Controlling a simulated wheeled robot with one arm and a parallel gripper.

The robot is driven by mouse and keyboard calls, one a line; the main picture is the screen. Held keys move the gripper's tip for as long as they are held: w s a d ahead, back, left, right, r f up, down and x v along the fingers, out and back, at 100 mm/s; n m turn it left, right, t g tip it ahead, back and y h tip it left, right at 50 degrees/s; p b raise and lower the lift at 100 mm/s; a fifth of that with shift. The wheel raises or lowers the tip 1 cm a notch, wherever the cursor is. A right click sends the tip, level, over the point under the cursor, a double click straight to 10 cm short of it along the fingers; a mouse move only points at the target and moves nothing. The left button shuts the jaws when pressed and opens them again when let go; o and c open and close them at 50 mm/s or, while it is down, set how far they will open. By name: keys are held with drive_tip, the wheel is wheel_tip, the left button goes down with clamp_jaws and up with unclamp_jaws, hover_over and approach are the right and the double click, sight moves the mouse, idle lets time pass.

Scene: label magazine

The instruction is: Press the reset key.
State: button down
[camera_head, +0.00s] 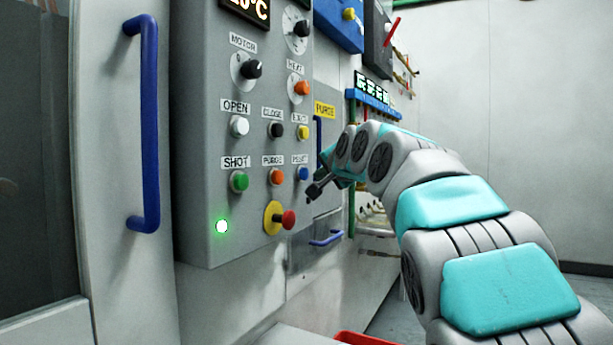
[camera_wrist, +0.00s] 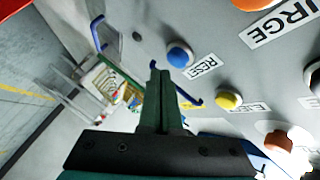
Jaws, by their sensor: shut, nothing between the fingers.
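The reset key is a round blue button (camera_head: 303,174) under a small white label on the grey control panel (camera_head: 215,110), in the lower row at the right. In the wrist view the blue reset button (camera_wrist: 179,55) stands above and slightly right of my fingertips, with its RESET label (camera_wrist: 204,67) beside it. My gripper (camera_head: 312,193) is shut and empty, close to the panel's right edge, just below and right of the blue button. Its closed fingers (camera_wrist: 158,72) point toward the panel. I cannot tell the exact gap, but no contact with the button shows.
An orange purge button (camera_head: 274,177) sits left of the blue one and a yellow button (camera_head: 303,132) above it. A red emergency knob (camera_head: 288,219) on a yellow base sticks out below. A blue door handle (camera_head: 147,120) stands at the left.

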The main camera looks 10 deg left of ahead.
drive_tip(key=d, duration=0.1)
drive_tip(key=s+d+b, duration=0.1)
drive_tip(key=d, duration=0.1)
drive_tip(key=d+b, duration=0.1)
drive_tip(key=shift+s+d, duration=0.2)
drive_tip(key=shift+s, duration=0.1)
idle(0.5)
drive_tip(key=s+d+f+n+g+h, duration=0.1)
drive_tip(key=s+d+f+g+h, duration=0.2)
drive_tip(key=s+f, duration=0.5)
drive_tip(key=s+d+f+n+g, duration=0.15)
drive_tip(key=s+d+f, duration=0.35)
drive_tip(key=f, duration=0.7)
drive_tip(key=s+d+f+g+h, duration=0.2)
drive_tip(key=s+d+f+g, duration=0.15)
drive_tip(key=s+f, duration=0.4)
drive_tip(key=s+d+f+n+g, duration=0.1)
drive_tip(key=s+d+f+g, duration=0.1)
drive_tip(key=s+f, duration=0.5)
drive_tip(key=s+d+f+n+g+h, duration=0.1)
drive_tip(key=s+d+f+g, duration=0.2)
drive_tip(key=s+f, duration=0.4)
drive_tip(key=s+d+f+n+g, duration=0.2)
drive_tip(key=s+f, duration=0.4)
drive_tip(key=s, duration=0.9)
drive_tip(key=shift+s+d+f+g+h+p, duration=0.25)
drive_tip(key=shift+f+g+h+p, duration=0.05)
drive_tip(key=shift+f+h+p, duration=0.15)
